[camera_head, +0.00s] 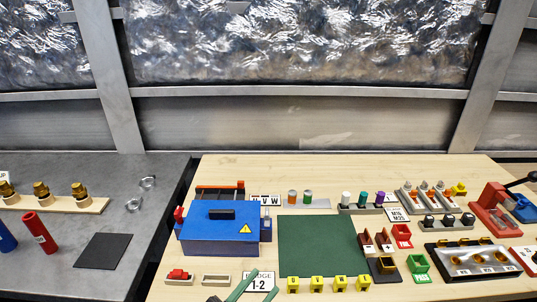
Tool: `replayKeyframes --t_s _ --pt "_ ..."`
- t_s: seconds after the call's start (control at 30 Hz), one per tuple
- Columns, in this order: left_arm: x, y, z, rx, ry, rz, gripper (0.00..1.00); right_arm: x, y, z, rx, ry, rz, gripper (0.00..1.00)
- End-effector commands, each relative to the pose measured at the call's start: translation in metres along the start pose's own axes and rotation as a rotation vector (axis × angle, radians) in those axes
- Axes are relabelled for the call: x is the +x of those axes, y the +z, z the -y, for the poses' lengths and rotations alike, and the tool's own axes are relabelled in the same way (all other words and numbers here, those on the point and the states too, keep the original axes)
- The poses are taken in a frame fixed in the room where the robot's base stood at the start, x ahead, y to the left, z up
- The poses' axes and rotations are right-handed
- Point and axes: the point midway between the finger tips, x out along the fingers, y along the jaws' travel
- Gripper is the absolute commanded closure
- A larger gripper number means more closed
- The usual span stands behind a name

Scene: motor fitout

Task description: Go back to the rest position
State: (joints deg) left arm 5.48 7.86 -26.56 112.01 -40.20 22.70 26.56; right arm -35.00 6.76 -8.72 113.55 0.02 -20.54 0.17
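My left gripper (267,280) shows only at the bottom edge, as two slanting green fingers held apart with nothing seen between them. It partly covers a white label marked 1-2 (258,285). A blue motor box (215,238) with a yellow warning sign stands just behind it. A bare green mat (317,245) lies to the right of the box.
Several yellow blocks (317,284) line the mat's front edge. Right of it are a red bin (402,236), a green bin (418,264) and a black tray (470,260). A grey table (150,225) on the left holds red and blue cylinders and a black pad (103,251).

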Motion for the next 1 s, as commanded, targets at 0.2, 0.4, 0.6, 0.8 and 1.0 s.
replayKeyframes --t_s 0.2,0.4,0.6,0.8,1.0 --pt "-0.112 0.082 0.012 -0.154 -0.253 0.464 0.68 -0.002 -0.015 -0.002 -0.004 0.004 -0.026 0.64" --pt "-0.232 0.124 -0.012 -0.285 -0.365 0.864 0.68 -0.004 -0.024 -0.003 -0.007 0.006 -0.043 0.64" --pt "-0.329 0.132 -0.046 -0.396 -0.395 1.158 0.68 -0.005 -0.030 -0.004 -0.009 0.008 -0.054 0.64" --pt "-0.370 0.128 -0.064 -0.451 -0.394 1.280 0.68 -0.006 -0.030 -0.004 -0.010 0.008 -0.056 0.64" --pt "-0.373 0.128 -0.066 -0.454 -0.393 1.290 0.68 -0.006 -0.029 -0.004 -0.011 0.008 -0.052 0.64"
